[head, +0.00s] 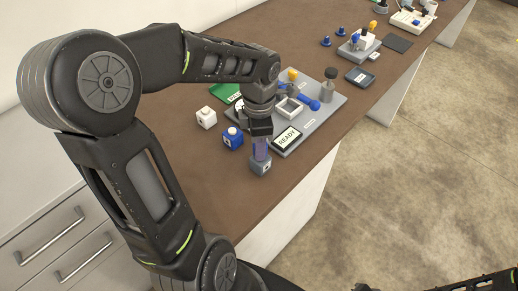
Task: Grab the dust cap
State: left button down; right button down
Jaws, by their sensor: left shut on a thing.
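My left gripper (260,140) points down over the brown bench. It is shut on a small purple-blue piece (261,151), mostly covered by the fingers. I cannot tell whether this piece is the dust cap. Directly below it is a small grey block (261,166) with a pale label; I cannot tell whether they touch. A white block (206,117) stands farther left. Only dark parts of my right arm show at the bottom right edge; its gripper cannot be made out.
A grey tray (331,107) behind the gripper holds a READY sign (287,138), a dark-capped bottle (328,86), a white frame and a blue connector (313,104). Two blue caps (326,42) and other devices stand farther back. The bench front left is clear.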

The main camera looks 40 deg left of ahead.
pick_arm(q)
notch_tip(320, 180, up, 8)
jog(key=shift+f, duration=0.15)
dwell(0.6)
